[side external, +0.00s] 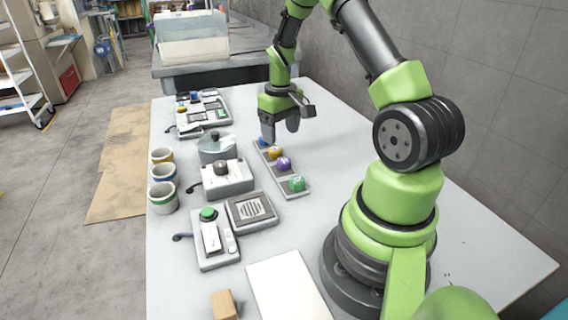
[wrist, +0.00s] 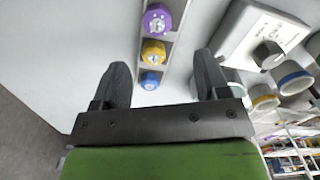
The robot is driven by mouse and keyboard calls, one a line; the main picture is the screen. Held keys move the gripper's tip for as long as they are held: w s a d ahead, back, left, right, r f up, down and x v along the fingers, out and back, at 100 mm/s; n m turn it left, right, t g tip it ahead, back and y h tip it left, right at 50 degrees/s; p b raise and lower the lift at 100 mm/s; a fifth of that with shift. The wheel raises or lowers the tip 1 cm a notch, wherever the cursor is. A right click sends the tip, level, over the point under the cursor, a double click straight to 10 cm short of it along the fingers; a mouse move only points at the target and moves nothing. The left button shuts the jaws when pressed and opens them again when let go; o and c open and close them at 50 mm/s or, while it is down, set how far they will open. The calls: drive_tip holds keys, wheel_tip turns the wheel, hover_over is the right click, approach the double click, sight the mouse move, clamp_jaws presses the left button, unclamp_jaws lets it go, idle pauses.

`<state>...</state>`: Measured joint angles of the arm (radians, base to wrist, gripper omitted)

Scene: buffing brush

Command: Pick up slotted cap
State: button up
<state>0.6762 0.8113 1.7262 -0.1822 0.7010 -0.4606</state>
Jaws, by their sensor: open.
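Several coloured caps sit in a row on a grey strip (side external: 303,193): blue (side external: 263,142), yellow (side external: 274,153), purple (side external: 283,164) and green (side external: 297,184). The wrist view shows the purple cap (wrist: 158,20), yellow cap (wrist: 153,52) and blue cap (wrist: 150,81), each with a pale mark on top. I cannot tell which one is the slotted cap. My gripper (side external: 280,133) is open and empty over the blue end of the strip. In the wrist view its fingers (wrist: 160,66) stand apart on either side of the row, with the blue cap lying between them. The green cap is outside that view.
Left of the strip stand a box with a dark knob (side external: 221,168), a lidded grey pot (side external: 215,148) and a speaker-like box (side external: 251,210). Several banded cups (side external: 163,172) line the table's left edge. The table (side external: 350,150) right of the strip is clear.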

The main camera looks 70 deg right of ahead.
sight(282, 158)
wheel_tip(282, 158, down, 8)
drive_tip(key=shift+f, duration=0.1)
idle(0.4)
drive_tip(key=shift+c, duration=0.2)
drive_tip(key=c, duration=1)
